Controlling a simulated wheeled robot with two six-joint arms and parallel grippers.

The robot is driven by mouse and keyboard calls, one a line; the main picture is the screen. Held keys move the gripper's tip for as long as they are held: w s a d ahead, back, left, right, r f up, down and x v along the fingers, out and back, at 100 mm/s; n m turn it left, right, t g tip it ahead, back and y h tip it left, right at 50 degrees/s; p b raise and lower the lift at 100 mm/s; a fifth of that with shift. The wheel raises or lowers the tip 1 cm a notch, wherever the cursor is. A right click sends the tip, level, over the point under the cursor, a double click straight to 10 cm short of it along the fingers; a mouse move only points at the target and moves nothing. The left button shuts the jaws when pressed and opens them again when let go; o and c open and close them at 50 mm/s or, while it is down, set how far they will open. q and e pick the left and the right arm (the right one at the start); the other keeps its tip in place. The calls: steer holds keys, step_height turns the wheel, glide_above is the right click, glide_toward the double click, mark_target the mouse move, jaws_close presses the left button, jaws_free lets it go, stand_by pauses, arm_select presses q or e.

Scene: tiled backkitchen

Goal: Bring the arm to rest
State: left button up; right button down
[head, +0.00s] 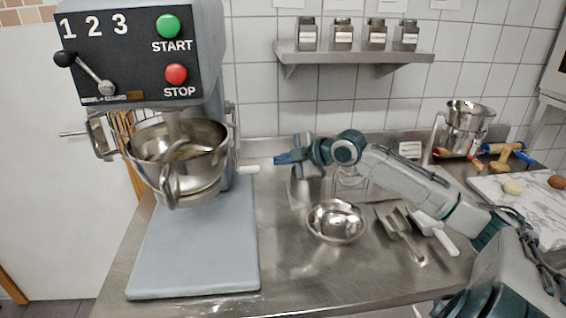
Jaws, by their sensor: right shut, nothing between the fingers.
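My right gripper (280,159) is shut and empty. Its arm comes in from the lower right and reaches left across the steel counter (290,255). The fingertips point left toward the mixer's small white lever (249,169), with a small gap showing between them. The mixer (205,60) stands at the left with a steel bowl (180,150) mounted on it. Its front panel carries a green START button (168,26) and a red STOP button (176,74). My left gripper is not in view.
A small steel bowl (336,222) sits on the counter below my right arm. Steel and white scoops (402,232) lie to its right. A wall shelf (354,57) with several jars is above. A marble board (530,205) with dough and an egg lies at the right.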

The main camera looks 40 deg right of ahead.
steer(key=shift+s+r, duration=0.15)
steer(key=shift+r, duration=0.1)
